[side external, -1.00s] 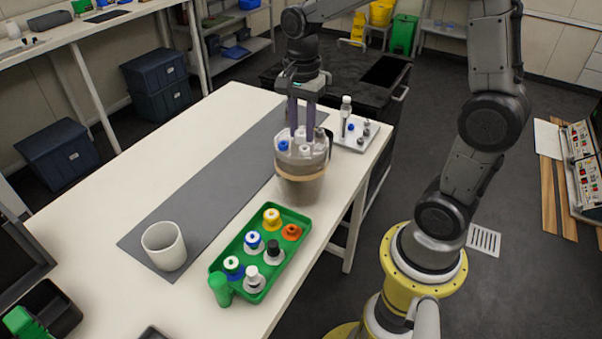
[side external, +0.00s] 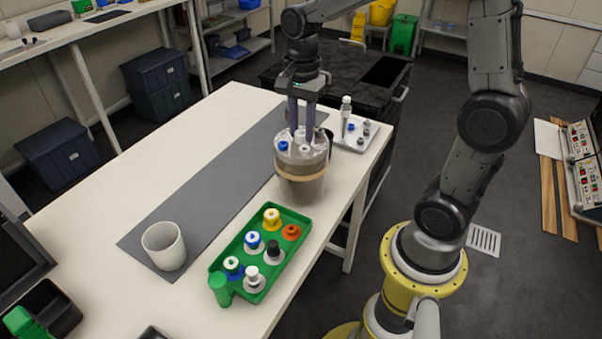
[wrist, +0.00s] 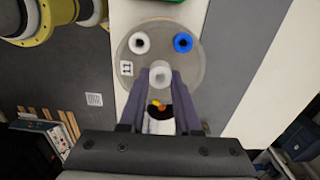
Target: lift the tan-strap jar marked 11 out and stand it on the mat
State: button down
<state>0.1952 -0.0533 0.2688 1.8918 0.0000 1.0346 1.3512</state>
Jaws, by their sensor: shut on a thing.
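The jar (side external: 301,187) is a grey see-through vessel with a tan strap, at the far right part of the table. Its round lid also shows in the wrist view (wrist: 135,82), with a white port, a blue port and a small label whose number I cannot read surely. My gripper (wrist: 160,88) is shut on the pale central port of the lid. In the side view, my gripper (side external: 302,126) points down onto the lid. I cannot tell whether the jar's base touches the table. The long grey mat (side external: 205,190) lies along the table.
A green tray (side external: 293,250) with several capped bottles stands in front of the jar. A white cup (side external: 164,247) stands on the mat's near end. A small white tray (side external: 352,143) with a bottle is right of the jar. The mat's middle is clear.

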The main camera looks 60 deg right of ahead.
dwell(0.3)
jog(key=shift+r, duration=0.15)
jog(key=shift+w+r, duration=0.1)
